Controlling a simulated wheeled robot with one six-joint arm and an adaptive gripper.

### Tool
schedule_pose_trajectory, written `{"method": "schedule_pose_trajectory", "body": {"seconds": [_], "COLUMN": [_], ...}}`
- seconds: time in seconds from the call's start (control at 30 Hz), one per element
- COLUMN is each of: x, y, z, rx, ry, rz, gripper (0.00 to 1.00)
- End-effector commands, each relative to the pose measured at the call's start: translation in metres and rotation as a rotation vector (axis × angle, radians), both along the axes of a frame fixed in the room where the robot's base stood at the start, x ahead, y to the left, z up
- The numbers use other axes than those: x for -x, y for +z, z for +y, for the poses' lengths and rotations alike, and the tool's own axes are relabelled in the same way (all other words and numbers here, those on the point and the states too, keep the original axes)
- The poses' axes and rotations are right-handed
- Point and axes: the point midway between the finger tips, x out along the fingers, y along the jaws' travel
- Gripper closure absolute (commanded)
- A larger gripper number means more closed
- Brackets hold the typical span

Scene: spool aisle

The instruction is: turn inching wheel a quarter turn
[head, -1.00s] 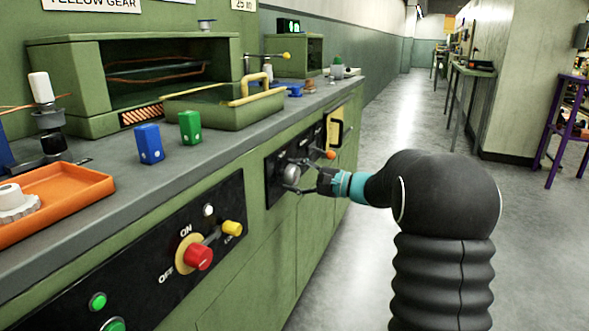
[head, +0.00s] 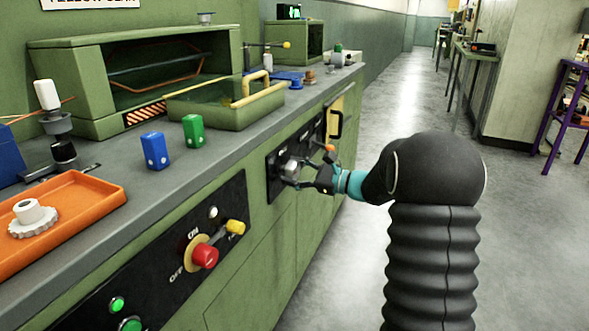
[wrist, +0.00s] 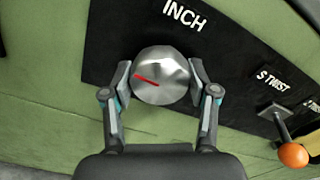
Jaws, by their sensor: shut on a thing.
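The inching wheel (wrist: 160,88) is a silver knob on a black panel under the word INCH. A red line on its face points to the left and slightly up in the wrist view. My gripper (wrist: 162,84) has one finger on each side of the knob and is shut on it. In the head view my gripper (head: 302,177) reaches the panel on the front of the green cabinet. The inching wheel (head: 289,168) is partly hidden there by the fingers.
An orange-tipped lever (wrist: 292,155) marked S TWIST is to the right on the same panel. Nearer on the cabinet front is a red switch knob (head: 204,256). An orange tray (head: 100,190), a blue block (head: 155,150) and a green block (head: 194,131) sit on the counter. The aisle floor (head: 380,120) is clear.

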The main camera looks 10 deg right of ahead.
Motion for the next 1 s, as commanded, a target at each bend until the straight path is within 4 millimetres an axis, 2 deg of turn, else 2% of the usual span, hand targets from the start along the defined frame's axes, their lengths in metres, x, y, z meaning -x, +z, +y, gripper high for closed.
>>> {"method": "schedule_pose_trajectory", "body": {"seconds": [0.4, 0.43, 0.5, 0.53, 0.87, 1.0], "x": [0.000, 0.000, 0.000, 0.000, 0.000, 0.006], "y": [0.001, 0.001, 0.001, 0.001, 0.000, 0.001], "z": [0.000, 0.000, 0.000, 0.000, -0.001, -0.011], "rx": [-0.004, -0.004, -0.004, -0.004, -0.003, -0.003], "ry": [0.000, 0.000, 0.000, 0.000, -0.001, -0.003], "rz": [0.003, 0.003, 0.003, 0.003, 0.004, 0.002], "gripper": [0.76, 0.36, 0.19, 0.16, 0.16, 0.16]}}
